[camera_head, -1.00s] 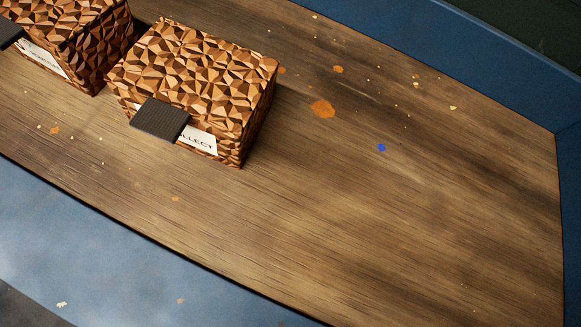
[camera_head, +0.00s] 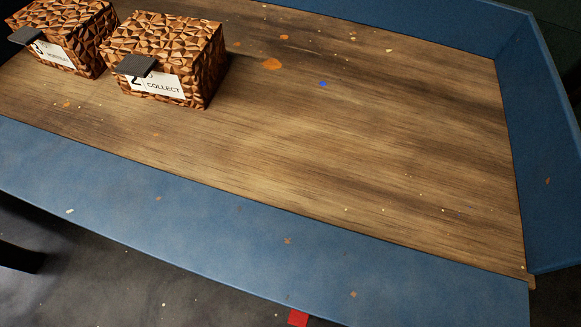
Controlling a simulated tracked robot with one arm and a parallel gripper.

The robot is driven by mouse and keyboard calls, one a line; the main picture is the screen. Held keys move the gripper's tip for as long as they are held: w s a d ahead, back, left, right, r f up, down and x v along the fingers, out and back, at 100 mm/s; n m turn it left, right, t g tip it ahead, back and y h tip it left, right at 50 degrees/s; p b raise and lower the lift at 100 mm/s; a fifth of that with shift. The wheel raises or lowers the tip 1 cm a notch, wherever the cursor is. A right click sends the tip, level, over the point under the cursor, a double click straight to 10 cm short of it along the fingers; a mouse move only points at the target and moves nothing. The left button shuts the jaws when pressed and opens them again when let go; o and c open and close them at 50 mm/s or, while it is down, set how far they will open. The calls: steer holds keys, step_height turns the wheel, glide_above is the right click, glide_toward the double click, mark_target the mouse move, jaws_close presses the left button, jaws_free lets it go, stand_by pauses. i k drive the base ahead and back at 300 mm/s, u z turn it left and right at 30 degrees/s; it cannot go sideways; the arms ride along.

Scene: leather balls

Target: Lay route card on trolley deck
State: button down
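A wooden deck (camera_head: 380,140) with a blue rim fills much of the view; it looks like the trolley deck. Two faceted brown boxes stand at its upper left. The nearer box (camera_head: 170,45) has a white label (camera_head: 160,85) reading "2 COLLECT", partly covered by a dark grey tab (camera_head: 134,66). The farther box (camera_head: 75,25) has a white label marked "3", its word too small to read surely. I cannot pick out a separate route card. My gripper is not in view.
The blue front rim (camera_head: 250,230) and raised blue right wall (camera_head: 545,150) border the deck. Its middle and right are clear apart from orange flecks and a blue spot (camera_head: 322,84). Below lies dark floor with a red patch (camera_head: 298,318) and a dark bar (camera_head: 20,257).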

mark_target(427, 161)
steer(key=i, duration=1)
steer(key=z, duration=0.05)
